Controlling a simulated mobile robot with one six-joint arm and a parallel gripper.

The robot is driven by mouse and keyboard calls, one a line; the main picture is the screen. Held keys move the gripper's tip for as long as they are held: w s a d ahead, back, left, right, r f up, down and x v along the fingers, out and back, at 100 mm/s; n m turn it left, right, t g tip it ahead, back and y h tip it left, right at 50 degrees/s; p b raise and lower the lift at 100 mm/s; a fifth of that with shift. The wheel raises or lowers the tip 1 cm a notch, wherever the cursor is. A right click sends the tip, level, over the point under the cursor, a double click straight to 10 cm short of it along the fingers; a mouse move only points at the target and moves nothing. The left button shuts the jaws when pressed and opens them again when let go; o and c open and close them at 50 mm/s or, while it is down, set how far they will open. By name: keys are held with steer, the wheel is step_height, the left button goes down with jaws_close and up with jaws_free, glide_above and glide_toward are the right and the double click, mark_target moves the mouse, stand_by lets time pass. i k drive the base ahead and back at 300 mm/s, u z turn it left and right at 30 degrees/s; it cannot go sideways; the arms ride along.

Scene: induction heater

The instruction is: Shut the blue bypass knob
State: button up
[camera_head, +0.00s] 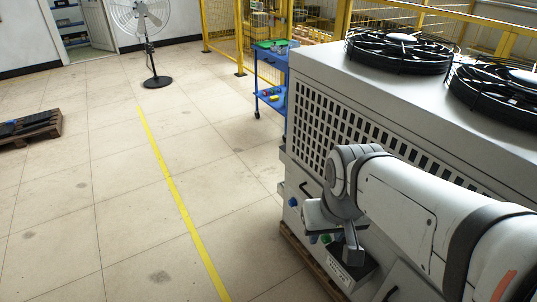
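The heater is a large light-grey cabinet (315,62) on the right. A small blue knob (293,202) shows low on its near face, at the left end, just left of my gripper. My gripper (340,240) is down in front of this face, beside the knob and apart from it in the picture. Its fingers are small and partly merged with the wrist, so I cannot tell whether they are open or shut. Small green parts (326,239) show just under the gripper. My arm hides much of the panel. The blue knob's turn position is too small to read.
Two black fans (400,50) sit on top of the cabinet, which stands on a wooden pallet (300,252). A black handle (306,189) is near the knob. A blue cart (270,97) stands behind. The tiled floor left of the yellow line (175,190) is mostly clear.

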mark_target(293, 202)
steer(key=u, duration=0.45)
steer(key=i, duration=0.9)
steer(key=z, duration=0.2)
